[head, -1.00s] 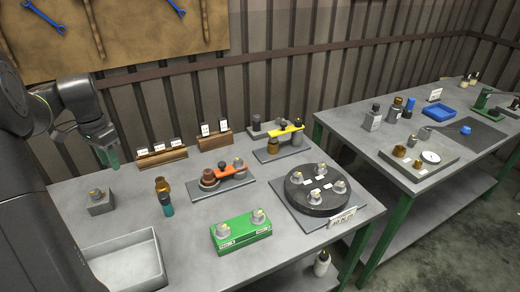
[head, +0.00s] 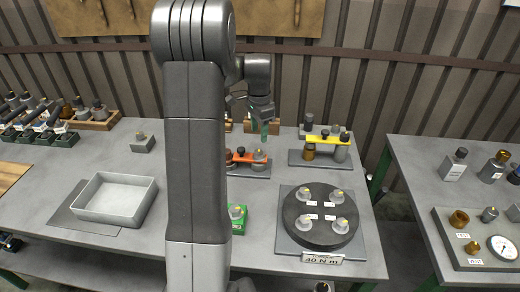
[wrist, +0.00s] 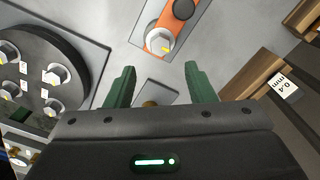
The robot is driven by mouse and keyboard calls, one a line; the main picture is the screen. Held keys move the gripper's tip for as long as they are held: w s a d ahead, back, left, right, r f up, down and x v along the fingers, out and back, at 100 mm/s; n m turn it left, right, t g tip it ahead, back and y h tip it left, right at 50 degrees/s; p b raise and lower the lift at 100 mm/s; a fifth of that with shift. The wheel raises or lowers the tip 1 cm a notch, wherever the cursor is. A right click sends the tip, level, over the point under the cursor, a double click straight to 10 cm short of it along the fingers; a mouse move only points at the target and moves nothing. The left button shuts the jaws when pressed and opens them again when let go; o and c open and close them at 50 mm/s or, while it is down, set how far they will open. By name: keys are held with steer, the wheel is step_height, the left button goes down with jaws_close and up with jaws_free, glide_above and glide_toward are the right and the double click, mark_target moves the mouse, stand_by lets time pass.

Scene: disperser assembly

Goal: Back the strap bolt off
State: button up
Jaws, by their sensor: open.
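The orange strap (head: 240,158) lies on a grey plate near the back of the bench, partly hidden by my arm. A grey hex bolt (head: 259,156) with a yellow mark sits at its right end. In the wrist view the orange strap (wrist: 183,10) and its hex bolt (wrist: 160,42) lie just beyond the fingertips. My gripper (wrist: 160,80) is open and empty, with its green fingers apart. In the head view my gripper (head: 264,131) hangs above the bench near the bolt, not touching it.
A yellow strap (head: 325,138) on its own plate stands to the right. A black round fixture (head: 320,238) with several bolts is in front. A green block (head: 239,225) is partly behind my arm. A grey tray (head: 112,216) lies left. Wooden label holders (wrist: 252,80) are near the gripper.

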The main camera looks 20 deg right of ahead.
mark_target(259, 152)
step_height(259, 152, down, 9)
steer(key=shift+r+p, duration=0.1)
steer(key=shift+p, duration=0.35)
steer(key=c, duration=1)
